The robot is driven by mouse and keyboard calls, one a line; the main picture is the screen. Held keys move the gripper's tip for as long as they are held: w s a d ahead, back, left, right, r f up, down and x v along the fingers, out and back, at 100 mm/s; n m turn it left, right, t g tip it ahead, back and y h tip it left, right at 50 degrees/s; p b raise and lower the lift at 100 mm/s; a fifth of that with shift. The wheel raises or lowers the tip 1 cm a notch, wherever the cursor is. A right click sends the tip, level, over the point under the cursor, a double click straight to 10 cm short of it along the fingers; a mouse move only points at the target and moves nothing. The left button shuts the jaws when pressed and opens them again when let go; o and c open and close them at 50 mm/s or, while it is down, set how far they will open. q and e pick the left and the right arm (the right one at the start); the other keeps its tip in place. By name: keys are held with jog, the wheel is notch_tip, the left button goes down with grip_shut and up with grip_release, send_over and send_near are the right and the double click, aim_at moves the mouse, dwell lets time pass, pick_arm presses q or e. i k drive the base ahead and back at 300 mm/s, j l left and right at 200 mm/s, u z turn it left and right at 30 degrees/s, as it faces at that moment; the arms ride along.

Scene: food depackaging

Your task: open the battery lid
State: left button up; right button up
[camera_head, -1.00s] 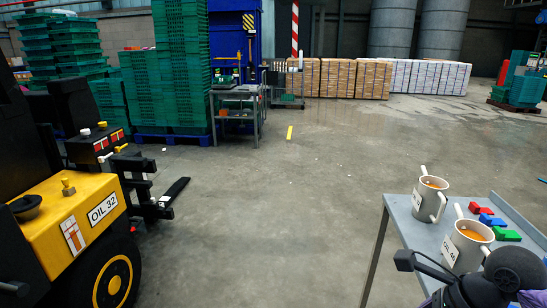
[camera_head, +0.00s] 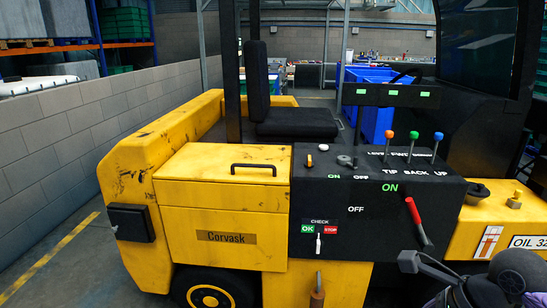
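The yellow battery box of a forklift stands in front of me, with a flat yellow lid (camera_head: 222,160) on top. The lid lies closed, and a black bar handle (camera_head: 253,167) is fixed to it near the right end. The front of the box (camera_head: 205,222) carries a plate reading "Corvask". My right gripper (camera_head: 410,263) is at the lower right, well right of the lid and apart from it. Its dark parts overlap, so I cannot tell if its fingers are open. My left gripper is not in view.
A black control panel (camera_head: 350,215) adjoins the lid on the right, with coloured-knob levers and a red lever (camera_head: 415,215). A black seat (camera_head: 290,122) is behind. A grey block wall (camera_head: 70,140) runs along the left. Some floor (camera_head: 85,270) is clear at the lower left.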

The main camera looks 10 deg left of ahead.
aim_at(221, 162)
jog(key=u, duration=0.75)
jog(key=i+j+z, duration=0.1)
jog(key=i, duration=0.35)
